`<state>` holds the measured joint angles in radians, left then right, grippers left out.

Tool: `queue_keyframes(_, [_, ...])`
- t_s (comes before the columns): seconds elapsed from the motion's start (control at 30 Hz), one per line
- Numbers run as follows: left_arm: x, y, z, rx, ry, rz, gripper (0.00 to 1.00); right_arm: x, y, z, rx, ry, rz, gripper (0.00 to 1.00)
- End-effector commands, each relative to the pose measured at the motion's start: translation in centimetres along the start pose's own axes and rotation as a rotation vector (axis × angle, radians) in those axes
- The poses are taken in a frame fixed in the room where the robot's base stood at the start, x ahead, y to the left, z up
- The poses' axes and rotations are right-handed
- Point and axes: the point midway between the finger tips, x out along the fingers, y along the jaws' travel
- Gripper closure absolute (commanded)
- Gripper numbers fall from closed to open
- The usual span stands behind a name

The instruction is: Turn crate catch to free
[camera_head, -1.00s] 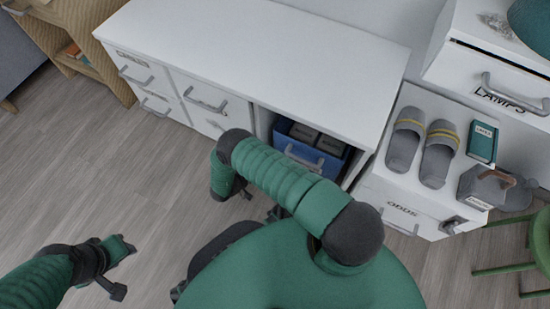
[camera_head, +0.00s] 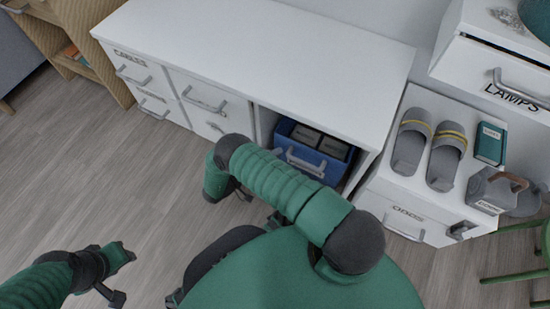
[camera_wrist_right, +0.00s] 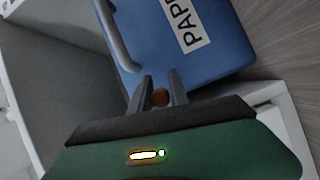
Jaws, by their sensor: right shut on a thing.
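The blue crate (camera_head: 322,169) sits in the open bay of the white shelf desk, with dark items inside. In the right wrist view the crate (camera_wrist_right: 215,62) shows a grey bar handle and a white label starting "PAP". A small round copper-brown catch (camera_wrist_right: 160,97) shows low on its front. My right gripper (camera_wrist_right: 161,84) is shut on this catch, one finger on each side. In the head view my right arm hides the catch and the fingertips. My left gripper (camera_head: 124,273) is open and empty over the floor at lower left.
The white shelf desk (camera_head: 270,45) has labelled drawers left of the bay. A green chair (camera_head: 540,240) stands beyond. Open floor lies left.

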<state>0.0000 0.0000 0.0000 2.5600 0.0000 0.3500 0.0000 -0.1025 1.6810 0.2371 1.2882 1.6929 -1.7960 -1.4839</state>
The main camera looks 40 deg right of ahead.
Motion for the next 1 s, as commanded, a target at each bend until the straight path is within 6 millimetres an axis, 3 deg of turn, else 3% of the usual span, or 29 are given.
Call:
queue_keyframes(0.6, [0.38, 0.00, 0.09, 0.000, 0.000, 0.000, 0.64, -0.35, 0.00, -0.72, -0.032, 0.015, 0.008, 1.00])
queue_keyframes(0.63, [0.38, 0.00, 0.09, 0.000, 0.000, 0.000, 0.64, -0.35, 0.00, -0.70, -0.033, 0.015, 0.008, 0.75])
queue_keyframes(0.73, [0.37, 0.00, 0.09, 0.000, 0.000, 0.000, 0.64, -0.29, 0.02, -0.59, -0.035, 0.013, 0.010, 0.62])
queue_keyframes(1.0, [0.35, 0.00, 0.08, 0.000, 0.000, 0.000, 0.64, -0.17, 0.12, -0.42, -0.039, 0.010, 0.015, 0.60])
